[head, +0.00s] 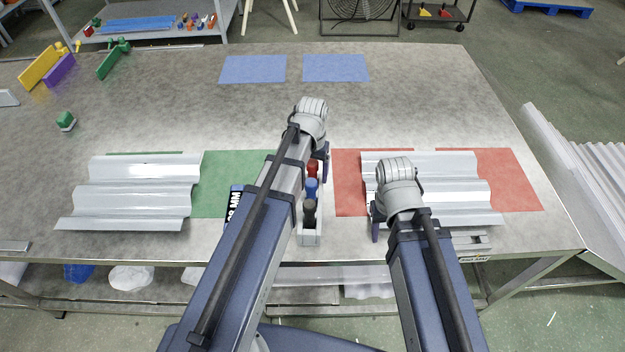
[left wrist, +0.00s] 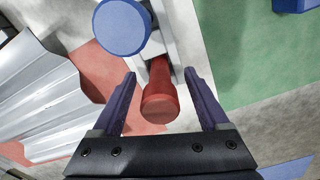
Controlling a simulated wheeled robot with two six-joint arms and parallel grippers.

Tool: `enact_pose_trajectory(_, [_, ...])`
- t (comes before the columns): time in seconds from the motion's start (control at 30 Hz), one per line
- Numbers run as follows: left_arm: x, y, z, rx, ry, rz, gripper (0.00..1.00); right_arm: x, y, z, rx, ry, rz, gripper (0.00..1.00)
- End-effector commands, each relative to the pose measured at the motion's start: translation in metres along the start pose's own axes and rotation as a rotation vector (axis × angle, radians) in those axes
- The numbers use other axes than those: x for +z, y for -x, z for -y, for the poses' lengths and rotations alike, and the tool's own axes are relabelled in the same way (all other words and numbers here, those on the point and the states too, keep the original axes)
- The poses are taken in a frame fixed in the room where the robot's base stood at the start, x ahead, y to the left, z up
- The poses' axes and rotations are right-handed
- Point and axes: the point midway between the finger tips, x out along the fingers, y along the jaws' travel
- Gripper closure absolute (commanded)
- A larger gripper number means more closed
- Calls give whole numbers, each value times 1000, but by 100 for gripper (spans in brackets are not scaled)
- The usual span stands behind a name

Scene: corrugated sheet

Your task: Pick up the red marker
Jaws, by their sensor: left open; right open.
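The red marker (head: 312,168) stands in a narrow light-grey holder (head: 311,240) in the middle of the table, behind a blue marker (head: 311,190) and a dark marker (head: 309,212). In the left wrist view the red marker (left wrist: 160,103) sits between the two spread fingers of my left gripper (left wrist: 161,82), with gaps on both sides. In the head view the left arm partly hides this gripper (head: 322,165). My right gripper (head: 376,222) is open over the near left edge of the right corrugated sheet (head: 460,190); it is mostly hidden by its wrist.
A corrugated sheet (head: 130,195) lies over the green mat (head: 222,170) on the left. The right sheet lies over the red mat (head: 515,180). Two blue mats (head: 253,69) lie at the back. Coloured brackets (head: 42,68) stand at the far left.

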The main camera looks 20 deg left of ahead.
Motion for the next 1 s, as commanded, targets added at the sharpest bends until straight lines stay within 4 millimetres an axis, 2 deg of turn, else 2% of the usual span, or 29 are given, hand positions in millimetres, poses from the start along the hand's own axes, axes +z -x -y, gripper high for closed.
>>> enact_pose_trajectory(0.1, [0,1,0,0,0,0,25,0,1,0,0,0,0,50])
enact_pose_trajectory(0.77, [0,1,0,0,0,0,99,0,1,0,0,0,0,50])
enact_pose_trajectory(1.0, [0,1,0,0,0,0,100,0,1,0,0,0,0,50])
